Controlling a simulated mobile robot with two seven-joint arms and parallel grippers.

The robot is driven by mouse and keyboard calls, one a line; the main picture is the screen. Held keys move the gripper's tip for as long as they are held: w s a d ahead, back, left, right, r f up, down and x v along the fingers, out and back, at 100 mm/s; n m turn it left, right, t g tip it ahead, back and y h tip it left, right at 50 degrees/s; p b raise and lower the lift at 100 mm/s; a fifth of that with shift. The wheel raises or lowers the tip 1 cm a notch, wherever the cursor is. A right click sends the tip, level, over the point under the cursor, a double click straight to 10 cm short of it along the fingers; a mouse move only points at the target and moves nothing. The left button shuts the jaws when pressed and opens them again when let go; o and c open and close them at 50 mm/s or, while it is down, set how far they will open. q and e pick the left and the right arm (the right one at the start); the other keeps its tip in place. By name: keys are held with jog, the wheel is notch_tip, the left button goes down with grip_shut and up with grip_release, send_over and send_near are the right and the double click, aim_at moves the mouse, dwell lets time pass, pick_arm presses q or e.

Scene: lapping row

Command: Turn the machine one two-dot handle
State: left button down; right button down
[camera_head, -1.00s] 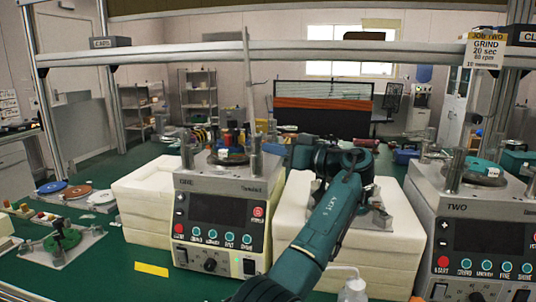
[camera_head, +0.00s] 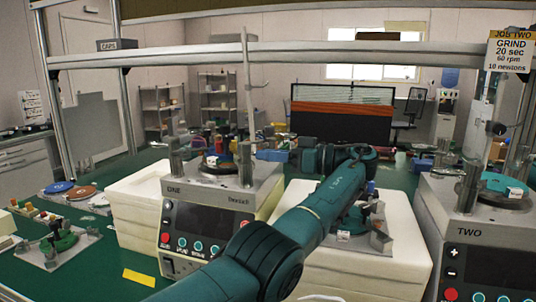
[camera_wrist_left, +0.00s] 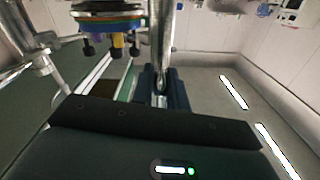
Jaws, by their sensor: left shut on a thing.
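Machine one (camera_head: 215,225) stands left of centre on a white block, labelled ONE. Its top carries a round plate (camera_head: 218,166) and upright metal handles, one at the left (camera_head: 177,160) and one at the right (camera_head: 245,166). My left gripper (camera_head: 258,155) reaches in from the right and is shut at the right handle. In the left wrist view the fingers (camera_wrist_left: 160,88) close around this metal handle (camera_wrist_left: 163,45), beside a round multicoloured plate stack (camera_wrist_left: 108,17). I cannot make out dots on either handle. My right gripper is not in view.
Machine two (camera_head: 490,240) stands at the right. White blocks (camera_head: 385,255) lie between the machines, with a metal fixture (camera_head: 352,225) on them under my arm. A metal rail (camera_head: 300,52) crosses above. Coloured discs (camera_head: 80,192) and a green-knobbed fixture (camera_head: 62,240) lie at the left.

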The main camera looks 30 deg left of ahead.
pick_arm(q)
jog(key=shift+r, duration=0.1)
jog(key=c, duration=1.4)
grip_release()
